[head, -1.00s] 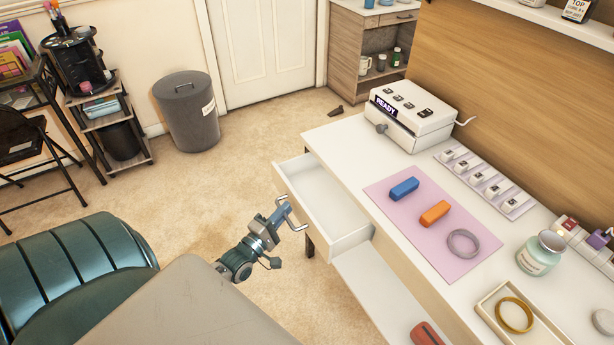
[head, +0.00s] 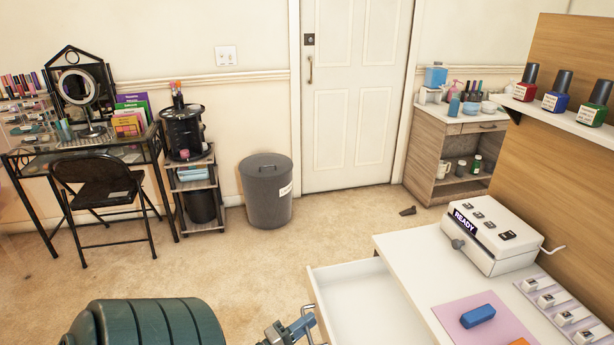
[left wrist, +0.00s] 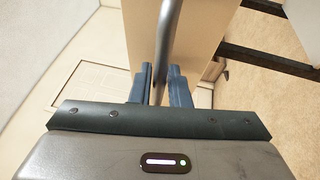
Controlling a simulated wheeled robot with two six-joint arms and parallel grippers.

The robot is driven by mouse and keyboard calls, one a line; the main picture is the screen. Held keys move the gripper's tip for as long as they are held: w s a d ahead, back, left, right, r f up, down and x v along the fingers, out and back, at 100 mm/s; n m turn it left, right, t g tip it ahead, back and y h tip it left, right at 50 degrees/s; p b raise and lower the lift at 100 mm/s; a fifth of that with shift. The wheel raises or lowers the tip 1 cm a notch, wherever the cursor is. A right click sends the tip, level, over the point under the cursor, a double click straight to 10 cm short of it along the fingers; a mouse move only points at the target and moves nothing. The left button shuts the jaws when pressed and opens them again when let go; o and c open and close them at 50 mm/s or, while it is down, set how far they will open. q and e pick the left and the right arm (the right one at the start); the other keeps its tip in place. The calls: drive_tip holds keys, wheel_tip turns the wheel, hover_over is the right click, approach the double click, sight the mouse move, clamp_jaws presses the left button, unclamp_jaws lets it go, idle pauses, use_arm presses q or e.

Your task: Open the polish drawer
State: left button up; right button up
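The drawer (head: 358,298) under the white desk (head: 412,262) is pulled out, and its white inside looks empty. My left gripper (head: 303,328) is at the drawer's front, low in the head view and partly cut off by the bottom edge. In the left wrist view, the curved metal handle (left wrist: 167,38) runs between the two blue fingers (left wrist: 161,88). The fingers are close together on the handle, with the drawer's pale front (left wrist: 205,35) beyond. My right gripper is out of view.
A label machine reading READY (head: 490,235) stands on the desk, near a pink mat (head: 455,312) with a blue block (head: 478,316). Carpet lies clear between the drawer and the grey bin (head: 267,195).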

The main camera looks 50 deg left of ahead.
use_arm(q)
drive_tip(key=shift+o, duration=1.2)
drive_tip(key=shift+s+f, duration=0.1)
drive_tip(key=shift+s, duration=0.1)
drive_tip(key=s+f+b, duration=0.1)
drive_tip(key=s, duration=0.9)
drive_tip(key=shift+s+f, duration=0.15)
drive_tip(key=shift+f, duration=0.2)
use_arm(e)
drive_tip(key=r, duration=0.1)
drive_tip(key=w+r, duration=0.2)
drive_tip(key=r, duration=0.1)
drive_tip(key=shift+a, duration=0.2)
use_arm(q)
drive_tip(key=shift+f, duration=0.1)
